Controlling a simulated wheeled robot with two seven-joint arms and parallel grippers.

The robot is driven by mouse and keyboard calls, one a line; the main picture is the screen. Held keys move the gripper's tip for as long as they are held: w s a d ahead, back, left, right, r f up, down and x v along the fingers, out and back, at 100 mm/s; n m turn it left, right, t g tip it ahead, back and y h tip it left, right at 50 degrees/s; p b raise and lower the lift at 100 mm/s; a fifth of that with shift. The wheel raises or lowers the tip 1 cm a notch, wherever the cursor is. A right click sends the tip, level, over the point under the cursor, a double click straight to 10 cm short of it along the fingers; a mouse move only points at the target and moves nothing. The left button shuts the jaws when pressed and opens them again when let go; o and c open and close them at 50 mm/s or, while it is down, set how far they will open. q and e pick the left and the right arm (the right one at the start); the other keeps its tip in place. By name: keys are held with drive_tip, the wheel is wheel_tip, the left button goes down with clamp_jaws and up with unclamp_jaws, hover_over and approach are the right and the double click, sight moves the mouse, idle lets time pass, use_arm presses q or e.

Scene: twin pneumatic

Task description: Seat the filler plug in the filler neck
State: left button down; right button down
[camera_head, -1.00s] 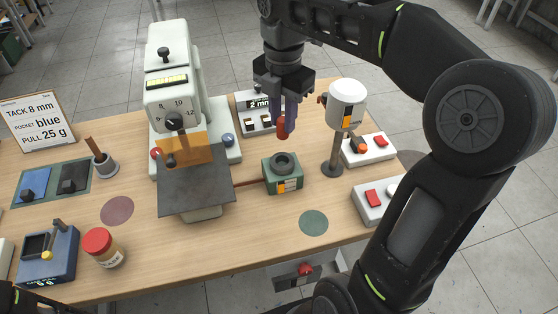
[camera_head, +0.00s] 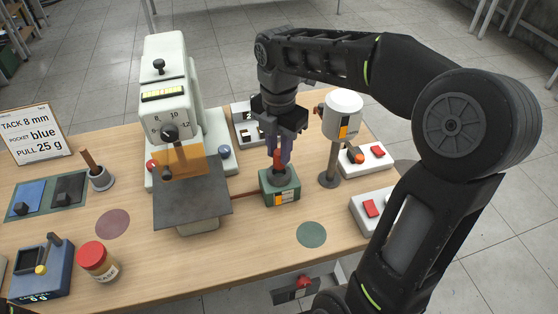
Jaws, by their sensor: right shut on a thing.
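The filler neck is the dark round opening on top of the small green box (camera_head: 281,192) near the table's middle. My right gripper (camera_head: 279,160) points straight down over this box. It is shut on the red filler plug (camera_head: 278,169), which is at the neck's mouth. The fingers and plug cover most of the neck, so I cannot tell how deep the plug sits. My left gripper does not show.
A pale machine (camera_head: 176,120) with a dial and grey plate (camera_head: 192,203) stands left of the green box. A white cylinder on a post (camera_head: 343,104) stands close right. Switch boxes with red buttons (camera_head: 371,208) line the right edge. A red-lidded jar (camera_head: 92,255) stands front left.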

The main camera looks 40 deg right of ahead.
sight(279, 161)
drive_tip(key=shift+f, duration=1.85)
drive_tip(key=shift+f, duration=0.1)
drive_tip(key=c, duration=1.2)
unclamp_jaws()
